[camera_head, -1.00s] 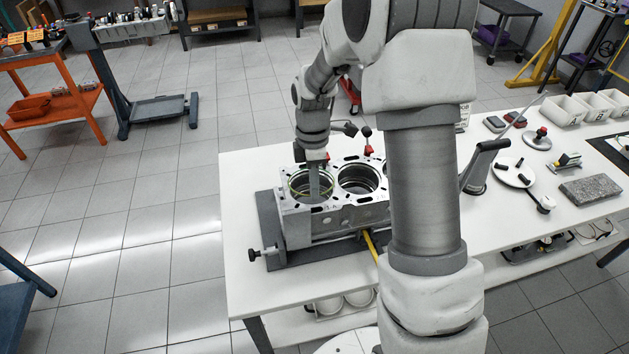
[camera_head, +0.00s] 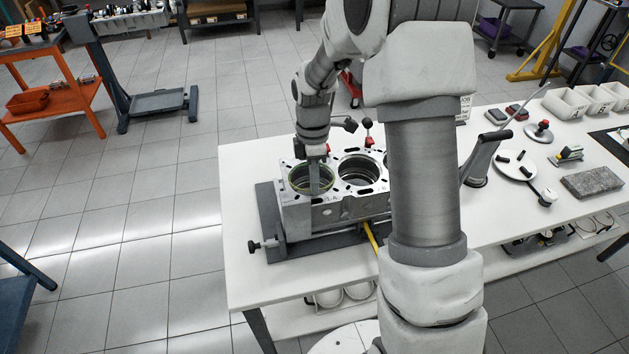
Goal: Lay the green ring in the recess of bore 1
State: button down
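The engine block (camera_head: 335,212) lies in a dark fixture on the white workbench. Its leftmost visible bore (camera_head: 299,181) has a green ring (camera_head: 293,172) at its mouth; only part of the ring's edge shows. I cannot tell whether the ring is seated in the recess. My gripper (camera_head: 315,188) reaches down from above into this same bore, at its near right side. Its fingertips are too small and hidden to tell whether they are open or hold the ring. A second open bore (camera_head: 358,170) is to the right, without a green ring.
My arm covers the block's right end. To the right stand a crank-like lever (camera_head: 488,155), a round white plate (camera_head: 514,165), a grey stone block (camera_head: 592,182) and white bins (camera_head: 567,104). The bench's left front corner is clear.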

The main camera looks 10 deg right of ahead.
jog(key=c, duration=1.6)
grip_release()
jog(key=c, duration=1)
grip_release()
jog(key=shift+c, duration=0.2)
jog(key=shift+r+p, duration=2.25)
jog(key=shift+r, duration=0.75)
jog(key=s+r+m+t, duration=0.7)
jog(key=s+r+m, duration=1)
jog(key=s+r, duration=0.3)
jog(key=shift+s+d+r, duration=0.25)
jog(key=shift+s+r, duration=0.05)
jog(key=shift+s, duration=0.35)
